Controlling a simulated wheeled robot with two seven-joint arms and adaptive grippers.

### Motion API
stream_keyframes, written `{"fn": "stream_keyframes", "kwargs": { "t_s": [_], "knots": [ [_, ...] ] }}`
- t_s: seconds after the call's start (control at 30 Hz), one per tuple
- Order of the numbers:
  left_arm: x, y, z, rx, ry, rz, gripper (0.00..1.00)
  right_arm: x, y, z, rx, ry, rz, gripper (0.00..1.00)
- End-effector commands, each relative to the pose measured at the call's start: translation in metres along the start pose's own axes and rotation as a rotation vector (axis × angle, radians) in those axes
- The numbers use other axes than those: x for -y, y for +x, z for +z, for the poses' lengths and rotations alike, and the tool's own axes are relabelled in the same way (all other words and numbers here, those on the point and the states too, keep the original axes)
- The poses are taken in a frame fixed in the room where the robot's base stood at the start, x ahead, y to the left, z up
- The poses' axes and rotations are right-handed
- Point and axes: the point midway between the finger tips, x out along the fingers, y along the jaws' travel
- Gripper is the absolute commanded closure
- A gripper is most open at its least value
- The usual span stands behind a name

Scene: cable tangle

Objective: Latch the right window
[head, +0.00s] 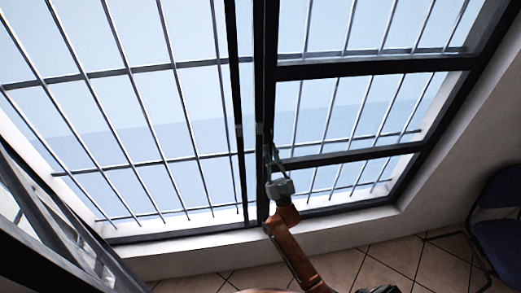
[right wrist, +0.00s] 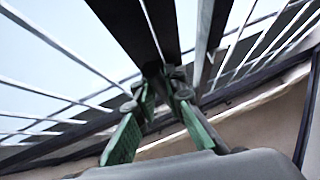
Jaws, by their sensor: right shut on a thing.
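The right window (head: 360,68) has a dark frame with dark crossbars and stands against the barred opening, its inner edge at the dark centre post. A small grey fitting (head: 250,129) shows at the centre post. My right gripper (head: 271,150) reaches up to the post just below and right of this fitting. In the right wrist view its green fingers (right wrist: 163,90) close on a small dark part of the window at the post. The fingers hide most of that part, so its exact shape is unclear. My left gripper is not in view.
A dark-framed panel (head: 38,208) juts in at the lower left, apart from the left opening. Thin metal bars (head: 130,85) cross the openings. A pale sill (head: 180,245) runs below. A blue chair (head: 497,225) stands at the right on the tiled floor (head: 400,262).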

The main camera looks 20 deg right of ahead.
Motion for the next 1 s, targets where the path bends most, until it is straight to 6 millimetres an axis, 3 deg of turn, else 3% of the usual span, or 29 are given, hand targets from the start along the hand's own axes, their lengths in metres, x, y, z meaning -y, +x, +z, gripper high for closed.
{"fn": "stream_keyframes", "kwargs": {
  "t_s": [0.47,0.5,0.73,1.0],
  "knots": [
    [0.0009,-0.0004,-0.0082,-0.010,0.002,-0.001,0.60,-0.0037,-0.0001,-0.0028,-0.007,0.008,0.015,1.00],
    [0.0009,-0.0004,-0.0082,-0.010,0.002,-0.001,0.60,-0.0036,0.0000,-0.0028,-0.008,0.008,0.015,0.88],
    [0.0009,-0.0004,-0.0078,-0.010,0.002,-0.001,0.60,-0.0034,-0.0002,-0.0024,-0.006,0.006,0.014,0.72],
    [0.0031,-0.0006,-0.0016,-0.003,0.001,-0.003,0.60,-0.0034,-0.0013,-0.0019,-0.005,0.006,0.014,0.72]
  ]
}}
